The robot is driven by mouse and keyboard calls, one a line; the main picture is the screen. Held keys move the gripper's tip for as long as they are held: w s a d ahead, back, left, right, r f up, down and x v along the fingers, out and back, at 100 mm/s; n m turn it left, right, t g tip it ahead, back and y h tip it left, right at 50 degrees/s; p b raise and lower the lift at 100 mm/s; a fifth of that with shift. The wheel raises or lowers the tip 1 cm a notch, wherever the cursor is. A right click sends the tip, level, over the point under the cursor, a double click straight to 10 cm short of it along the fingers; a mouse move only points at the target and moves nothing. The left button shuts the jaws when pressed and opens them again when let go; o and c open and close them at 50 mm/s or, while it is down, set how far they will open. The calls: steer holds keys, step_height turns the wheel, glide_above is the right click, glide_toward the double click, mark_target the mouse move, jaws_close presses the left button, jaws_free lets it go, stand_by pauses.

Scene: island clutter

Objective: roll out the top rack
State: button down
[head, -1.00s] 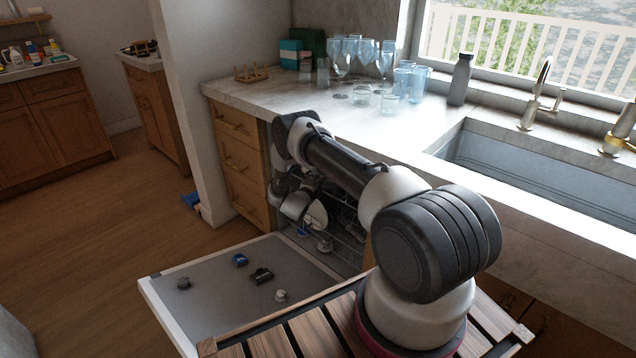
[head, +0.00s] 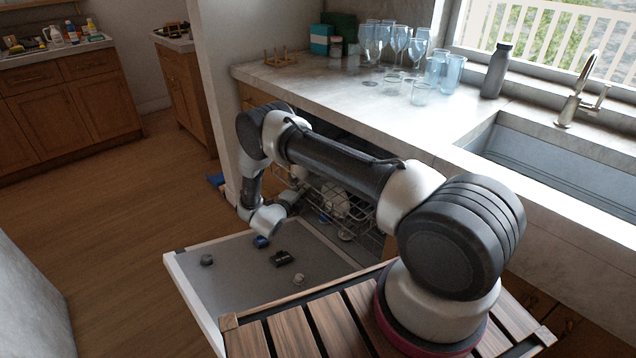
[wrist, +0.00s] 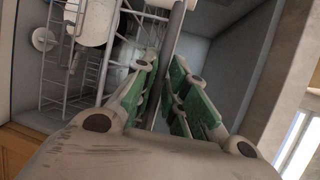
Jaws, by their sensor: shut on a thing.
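The top rack (head: 335,192) is a wire rack holding pale dishes. It shows in the head view below the counter, part way out of the dishwasher over the lowered door (head: 225,283). My gripper (wrist: 163,75) is closed around a dark bar (wrist: 172,42) between its green pads in the wrist view. The bar appears to belong to the rack's front edge. In the head view my arm covers part of the rack, and the grip itself is hard to make out. Rack wires and dishes also show at the upper left of the wrist view.
Glasses (head: 400,45) and a grey bottle (head: 496,70) stand on the counter (head: 330,95), above the dishwasher. A sink (head: 560,160) is to the right. Small items, including a black one (head: 282,258), are on the door's inner side. Open floor (head: 110,220) lies to the left.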

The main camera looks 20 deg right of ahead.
steer(key=s+a, duration=0.3)
steer(key=a, duration=0.6)
steer(key=s+a, duration=0.4)
steer(key=a, duration=0.5)
steer(key=shift+s+a+f, duration=0.15)
steer(key=shift+a+f, duration=0.2)
steer(key=c, duration=1.6)
jaws_free()
steer(key=shift+o, duration=0.3)
steer(key=shift+r, duration=0.1)
steer(key=v, duration=1.2)
steer(key=shift+r, duration=0.1)
